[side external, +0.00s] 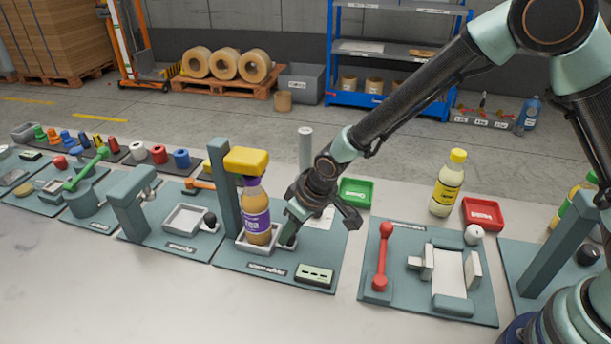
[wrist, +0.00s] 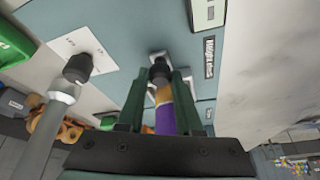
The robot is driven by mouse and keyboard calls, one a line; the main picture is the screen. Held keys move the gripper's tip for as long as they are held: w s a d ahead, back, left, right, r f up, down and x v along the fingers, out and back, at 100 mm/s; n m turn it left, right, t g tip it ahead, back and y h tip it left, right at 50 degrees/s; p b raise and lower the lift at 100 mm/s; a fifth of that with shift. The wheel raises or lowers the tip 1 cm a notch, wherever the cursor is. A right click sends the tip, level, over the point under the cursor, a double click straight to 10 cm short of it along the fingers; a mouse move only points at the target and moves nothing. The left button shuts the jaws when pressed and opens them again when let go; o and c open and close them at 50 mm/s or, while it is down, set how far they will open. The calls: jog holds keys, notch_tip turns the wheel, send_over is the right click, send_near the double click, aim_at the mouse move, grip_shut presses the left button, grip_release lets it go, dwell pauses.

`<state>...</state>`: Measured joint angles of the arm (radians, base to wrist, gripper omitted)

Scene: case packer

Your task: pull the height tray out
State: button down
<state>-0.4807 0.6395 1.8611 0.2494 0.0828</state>
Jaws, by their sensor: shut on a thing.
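The height tray (side external: 245,246) is a small light grey tray on a teal station plate. A bottle with a purple label (side external: 256,215) stands upright in it, below a yellow head (side external: 246,161) on a teal post. My gripper (side external: 288,233) is at the tray's right side, low over the plate. In the wrist view, my green fingers (wrist: 161,76) are closed around the tray's black knob (wrist: 159,70). The bottle (wrist: 165,119) shows between the fingers there. My gripper hides the knob in the side view.
A grey cylinder (side external: 305,148) stands behind my gripper, near a green bin (side external: 356,192). Another station with a red lever (side external: 382,258) is to the right. A tray with a black knob (side external: 184,219) is to the left.

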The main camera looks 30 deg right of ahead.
jog(key=shift+s+a, duration=0.1)
jog(key=shift+s, duration=0.1)
jog(key=shift+s+d, duration=3.1)
jog(key=shift+d, duration=0.1)
jog(key=shift+f, duration=0.1)
jog(key=c, duration=0.6)
grip_release()
jog(key=shift+s+d+r, duration=0.1)
jog(key=shift+r, duration=0.65)
jog(key=v, duration=1)
jog(key=shift+s+r, duration=0.25)
jog(key=shift+r, duration=0.05)
